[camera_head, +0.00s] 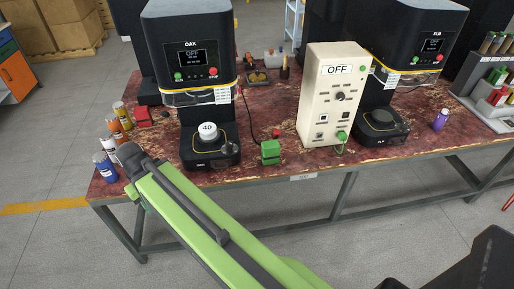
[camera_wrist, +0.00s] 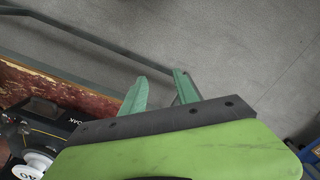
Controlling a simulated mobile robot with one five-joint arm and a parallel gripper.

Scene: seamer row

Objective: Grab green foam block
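A small green block (camera_head: 270,152), which looks like the foam block, sits upright near the table's front edge in the head view. It is right of the OAK machine and left of the cream control box. The wrist view does not show it. My gripper (camera_wrist: 160,76) is open in the wrist view, with nothing between its two green fingers. Grey floor and a table frame bar lie behind them. In the head view my green arm reaches up-left to the table's front left corner, away from the block; the fingers are not clear there.
The OAK machine (camera_head: 188,60) holds a white "40" weight (camera_head: 207,127). The cream control box (camera_head: 327,92) stands right of the block. Bottles (camera_head: 105,166) and a red block (camera_head: 143,115) are at the table's left. A purple bottle (camera_head: 440,119) stands at right.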

